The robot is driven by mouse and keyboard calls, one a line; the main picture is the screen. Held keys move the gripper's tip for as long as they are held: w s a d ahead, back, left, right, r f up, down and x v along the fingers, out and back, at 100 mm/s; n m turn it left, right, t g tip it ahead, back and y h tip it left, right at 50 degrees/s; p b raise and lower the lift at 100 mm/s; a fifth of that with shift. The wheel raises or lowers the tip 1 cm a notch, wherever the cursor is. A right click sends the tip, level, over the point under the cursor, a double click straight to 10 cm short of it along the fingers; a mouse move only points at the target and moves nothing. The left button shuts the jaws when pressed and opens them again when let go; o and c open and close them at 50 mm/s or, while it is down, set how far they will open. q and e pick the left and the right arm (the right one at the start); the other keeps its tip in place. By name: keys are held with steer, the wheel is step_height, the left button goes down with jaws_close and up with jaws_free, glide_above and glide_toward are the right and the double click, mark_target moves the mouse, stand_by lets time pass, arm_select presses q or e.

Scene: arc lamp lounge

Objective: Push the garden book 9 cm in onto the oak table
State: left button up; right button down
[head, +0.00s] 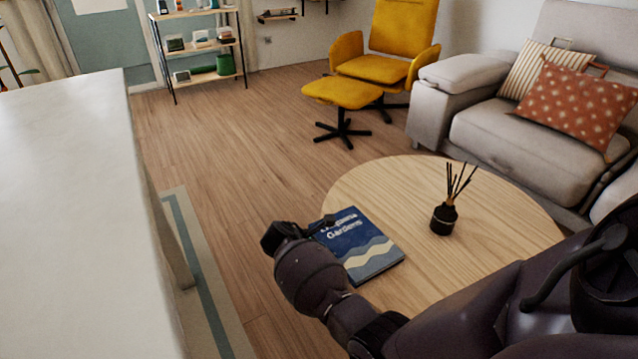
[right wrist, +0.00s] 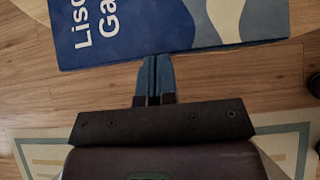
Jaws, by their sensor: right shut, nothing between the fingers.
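The garden book (head: 366,246) is blue with white title letters and pale wave bands. It lies flat on the round oak table (head: 400,183), its near left side sticking out past the table's rim over the floor. The book (right wrist: 190,22) fills the top of the right wrist view. My right gripper (head: 322,224) is at the overhanging edge. Its fingers (right wrist: 154,62) are shut together and empty, with the tips at the book's edge; I cannot tell for certain whether they touch. My left gripper is not in view.
A reed diffuser (head: 444,216) stands on the table to the right of the book. A white counter (head: 70,190) runs along the left. A sofa (head: 520,125) and a yellow chair with footstool (head: 343,93) stand behind. Wood floor lies open between.

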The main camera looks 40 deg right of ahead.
mark_target(354, 240)
steer(key=shift+d+r+p, duration=0.25)
steer(key=shift+d+p, duration=0.2)
steer(key=shift+p, duration=0.1)
steer(key=shift+d+r+p, duration=0.2)
steer(key=shift+d+p, duration=0.25)
steer(key=shift+p, duration=0.05)
steer(key=d, duration=0.2)
steer(key=s+d+p, duration=0.1)
steer(key=d, duration=0.1)
steer(key=s+d, duration=0.1)
steer(key=d, duration=0.1)
steer(key=shift+s+d+f+p, duration=0.1)
steer(key=shift+d+f+p, duration=0.25)
steer(key=shift+d+p, duration=0.05)
steer(key=shift+s+d+f, duration=0.15)
steer(key=shift+d, duration=0.15)
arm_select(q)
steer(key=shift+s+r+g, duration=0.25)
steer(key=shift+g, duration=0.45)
